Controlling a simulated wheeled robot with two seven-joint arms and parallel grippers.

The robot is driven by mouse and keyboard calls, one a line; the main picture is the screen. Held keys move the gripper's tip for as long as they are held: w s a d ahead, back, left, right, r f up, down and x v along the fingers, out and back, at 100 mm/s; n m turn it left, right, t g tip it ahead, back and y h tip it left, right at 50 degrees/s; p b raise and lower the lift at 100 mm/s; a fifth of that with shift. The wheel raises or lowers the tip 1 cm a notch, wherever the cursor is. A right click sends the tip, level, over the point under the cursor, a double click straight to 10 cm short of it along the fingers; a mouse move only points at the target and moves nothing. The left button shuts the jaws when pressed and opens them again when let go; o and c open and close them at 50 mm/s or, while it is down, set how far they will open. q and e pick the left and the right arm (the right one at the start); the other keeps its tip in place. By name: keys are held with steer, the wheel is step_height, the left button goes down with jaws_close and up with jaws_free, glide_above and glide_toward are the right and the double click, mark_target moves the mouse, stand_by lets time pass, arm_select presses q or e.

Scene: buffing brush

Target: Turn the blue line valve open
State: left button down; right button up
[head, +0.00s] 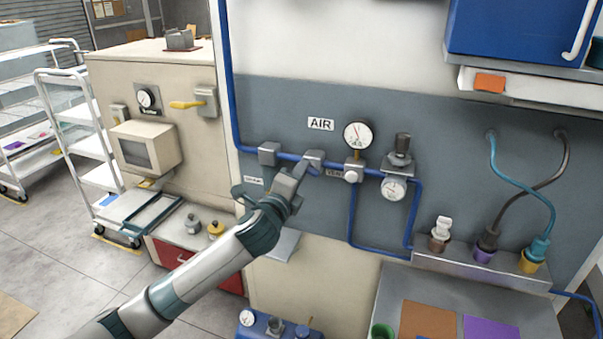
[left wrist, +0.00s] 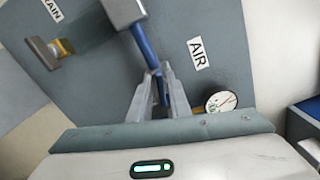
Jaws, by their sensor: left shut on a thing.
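The blue air line (head: 283,156) runs down the wall and then right under the AIR label (head: 320,124). The grey valve body (head: 314,157) sits on it, partly covered by my left gripper (head: 298,177). In the left wrist view, the fingers (left wrist: 160,88) are closed on a narrow blue part (left wrist: 162,88) in line with the blue pipe (left wrist: 146,48). It seems to be the valve's handle; the fingers hide most of it. A grey block (left wrist: 122,12) sits farther along the pipe. My right gripper is in neither view.
A pressure gauge (head: 357,134) stands just right of the valve, with a regulator (head: 398,158) and a lower gauge (head: 394,188) beyond. A brass-coloured fitting (left wrist: 62,47) lies left of the fingers by a partly cut-off label. A blue cabinet (head: 520,30) hangs upper right.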

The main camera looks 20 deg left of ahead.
arm_select(q)
steer(key=shift+f+n, duration=0.25)
steer(key=shift+n, duration=1.35)
steer(key=c, duration=1.9)
jaws_free()
steer(key=shift+o, duration=0.2)
steer(key=shift+a, duration=0.1)
